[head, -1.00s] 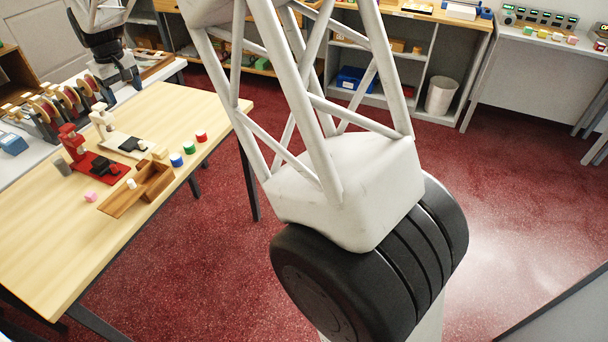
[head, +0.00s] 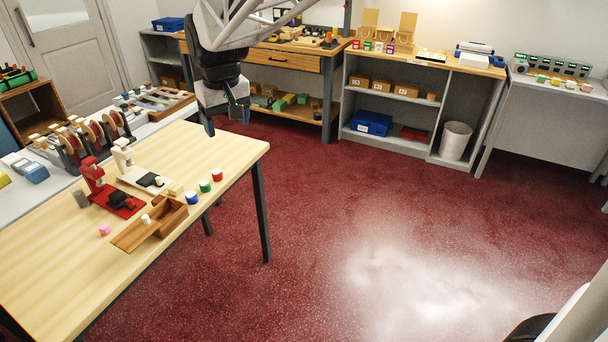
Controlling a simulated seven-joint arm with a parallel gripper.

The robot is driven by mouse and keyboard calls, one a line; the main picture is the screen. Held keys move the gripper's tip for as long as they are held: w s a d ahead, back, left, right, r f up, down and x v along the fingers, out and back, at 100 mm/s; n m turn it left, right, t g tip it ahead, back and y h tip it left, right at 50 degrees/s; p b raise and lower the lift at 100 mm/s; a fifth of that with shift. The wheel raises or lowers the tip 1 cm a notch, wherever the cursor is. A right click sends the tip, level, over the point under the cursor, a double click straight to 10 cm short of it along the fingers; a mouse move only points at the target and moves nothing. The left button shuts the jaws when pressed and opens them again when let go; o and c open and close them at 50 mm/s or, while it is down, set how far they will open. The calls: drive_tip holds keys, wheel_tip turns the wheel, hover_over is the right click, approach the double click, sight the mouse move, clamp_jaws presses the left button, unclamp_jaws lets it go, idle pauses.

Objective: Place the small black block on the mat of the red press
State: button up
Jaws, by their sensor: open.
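The red press (head: 92,176) stands on the wooden table at the left in the head view. A black mat (head: 119,200) lies on its red base. I cannot clearly tell a small black block apart from the dark mats. A cream press (head: 122,155) with another dark mat (head: 148,180) stands just behind and to the right. A small pale piece shows at that mat's edge. My gripper (head: 227,116) is open, pointing down beyond the table's back right part, high and well apart from the presses. Nothing shows between its fingers.
A wooden box (head: 168,214) sits right of the red press. The table's front is clear.

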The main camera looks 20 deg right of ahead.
drive_tip(key=s+d+f+m, duration=0.1)
drive_tip(key=s+d, duration=0.3)
drive_tip(key=s, duration=0.6)
drive_tip(key=s+d+f+m, duration=0.1)
drive_tip(key=s+d+f, duration=0.2)
drive_tip(key=s, duration=0.7)
drive_tip(key=s+d+f+m+t, duration=0.1)
drive_tip(key=s+d+f, duration=0.1)
drive_tip(key=s+d, duration=0.3)
drive_tip(key=s, duration=0.4)
drive_tip(key=shift+s+d+f+m, duration=0.2)
drive_tip(key=shift+s+d+m, duration=0.1)
drive_tip(key=shift+s+d, duration=0.1)
